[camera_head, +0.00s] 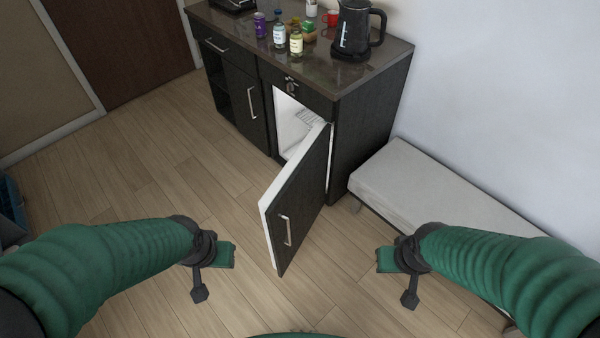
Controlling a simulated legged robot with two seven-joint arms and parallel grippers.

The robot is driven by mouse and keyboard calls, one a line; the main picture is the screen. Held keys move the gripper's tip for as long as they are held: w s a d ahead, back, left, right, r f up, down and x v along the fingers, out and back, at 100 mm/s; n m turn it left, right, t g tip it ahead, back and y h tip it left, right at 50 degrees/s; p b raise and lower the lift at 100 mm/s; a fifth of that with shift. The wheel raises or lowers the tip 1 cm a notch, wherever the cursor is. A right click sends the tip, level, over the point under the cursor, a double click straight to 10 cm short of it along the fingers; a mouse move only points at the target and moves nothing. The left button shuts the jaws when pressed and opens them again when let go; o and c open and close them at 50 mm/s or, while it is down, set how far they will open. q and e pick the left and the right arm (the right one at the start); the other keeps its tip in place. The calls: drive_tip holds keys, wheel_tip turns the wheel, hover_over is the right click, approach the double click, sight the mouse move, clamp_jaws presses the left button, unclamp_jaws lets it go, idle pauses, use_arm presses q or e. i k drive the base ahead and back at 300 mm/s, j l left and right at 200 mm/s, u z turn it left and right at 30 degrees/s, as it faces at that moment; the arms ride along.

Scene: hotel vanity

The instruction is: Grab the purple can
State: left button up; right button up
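The purple can (260,25) stands upright on the dark countertop (345,75), toward the back left of a group of small items. My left gripper (214,270) is low over the floor at the lower left, well away from the can. My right gripper (396,276) is low at the lower right, also far from the can. Neither gripper visibly holds anything. I cannot tell how far the fingers of either one are apart.
Two pale-labelled bottles (296,43) stand right of the can. A dark kettle (354,30) and red mug (332,18) are farther right. An open cabinet door (297,205) juts out between my arms.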

sight(260, 20)
drive_tip(key=i+j, duration=0.35)
drive_tip(key=j, duration=0.2)
drive_tip(key=i+j, duration=0.3)
drive_tip(key=j, duration=0.2)
drive_tip(key=i+j, duration=0.35)
drive_tip(key=j, duration=0.2)
drive_tip(key=i+j+u, duration=0.1)
drive_tip(key=i+j, duration=0.2)
drive_tip(key=j, duration=0.25)
drive_tip(key=i+j, duration=0.35)
drive_tip(key=j, duration=0.15)
